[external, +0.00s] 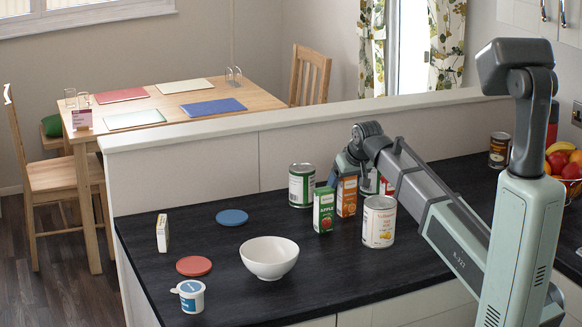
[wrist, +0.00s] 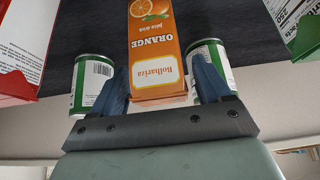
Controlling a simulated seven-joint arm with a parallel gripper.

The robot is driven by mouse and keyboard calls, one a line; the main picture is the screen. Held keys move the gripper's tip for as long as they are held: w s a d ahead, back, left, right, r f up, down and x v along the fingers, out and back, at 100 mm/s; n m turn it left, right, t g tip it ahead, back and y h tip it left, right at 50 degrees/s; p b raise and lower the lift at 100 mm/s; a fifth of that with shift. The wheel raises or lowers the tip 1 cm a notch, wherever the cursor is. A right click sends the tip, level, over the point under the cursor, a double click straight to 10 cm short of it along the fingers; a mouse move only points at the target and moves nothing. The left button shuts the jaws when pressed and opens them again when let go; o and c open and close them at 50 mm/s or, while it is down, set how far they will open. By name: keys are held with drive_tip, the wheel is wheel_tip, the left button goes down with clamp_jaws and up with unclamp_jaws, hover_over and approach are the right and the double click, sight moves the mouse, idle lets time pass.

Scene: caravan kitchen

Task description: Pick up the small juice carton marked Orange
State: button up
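The orange juice carton (external: 347,197) stands upright on the dark counter among other cartons and cans. In the wrist view the carton (wrist: 158,45) appears upside down, its front face reading "Orange". My gripper (external: 341,176) is just above and beside it, coming from behind. In the wrist view my gripper (wrist: 160,75) is open, with one blue finger on each side of the carton's top end. Thin gaps seem to show between the fingers and the carton; whether either one touches it I cannot tell.
A green Apple carton (external: 324,209) stands close on the left. A white-labelled can (external: 379,221) stands in front to the right, and a green can (external: 302,185) behind left. A red carton (wrist: 22,50) shows in the wrist view. A white bowl (external: 269,257) stands farther left.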

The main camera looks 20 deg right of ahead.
drive_tip(key=c, duration=1.1)
drive_tip(key=shift+o, duration=0.2)
